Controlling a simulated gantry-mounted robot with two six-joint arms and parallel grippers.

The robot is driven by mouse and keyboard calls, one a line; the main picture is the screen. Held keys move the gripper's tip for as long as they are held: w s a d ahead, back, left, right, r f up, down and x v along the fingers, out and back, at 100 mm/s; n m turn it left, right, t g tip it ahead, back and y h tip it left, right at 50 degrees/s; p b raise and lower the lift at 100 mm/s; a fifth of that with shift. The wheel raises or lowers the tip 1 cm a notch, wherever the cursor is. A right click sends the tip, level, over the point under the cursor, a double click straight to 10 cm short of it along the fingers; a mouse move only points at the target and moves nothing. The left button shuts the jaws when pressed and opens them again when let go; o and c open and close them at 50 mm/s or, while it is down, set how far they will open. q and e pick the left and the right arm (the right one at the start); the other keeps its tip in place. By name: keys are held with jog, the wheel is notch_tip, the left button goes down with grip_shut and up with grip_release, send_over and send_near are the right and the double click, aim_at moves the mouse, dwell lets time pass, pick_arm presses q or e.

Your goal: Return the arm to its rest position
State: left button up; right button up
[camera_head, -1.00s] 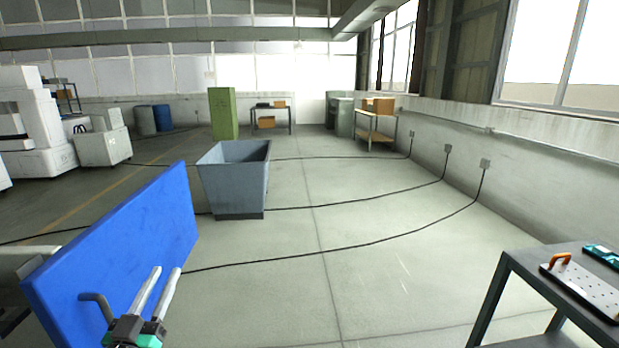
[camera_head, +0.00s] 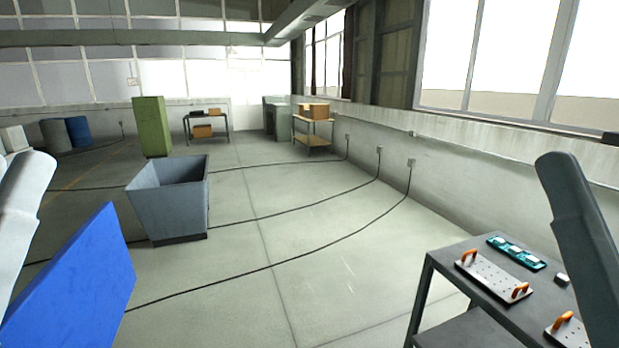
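A pale grey link of my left arm (camera_head: 22,215) stands upright at the left edge of the head view. A darker grey link of my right arm (camera_head: 582,240) stands at the right edge, in front of part of the dark table. Neither gripper shows in the picture, so their fingers cannot be seen. A blue panel (camera_head: 75,285) stands at the lower left, partly behind my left arm.
A dark table (camera_head: 440,262) at the right bears plates with orange handles (camera_head: 495,275) and a teal tray (camera_head: 516,252). A grey bin (camera_head: 165,212) stands left of centre. Cables (camera_head: 280,262) cross the otherwise open floor. A green cabinet (camera_head: 151,127) stands farther back.

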notch_tip(320, 180, up, 26)
jog(key=p, duration=2.3)
jog(key=shift+r, duration=0.1)
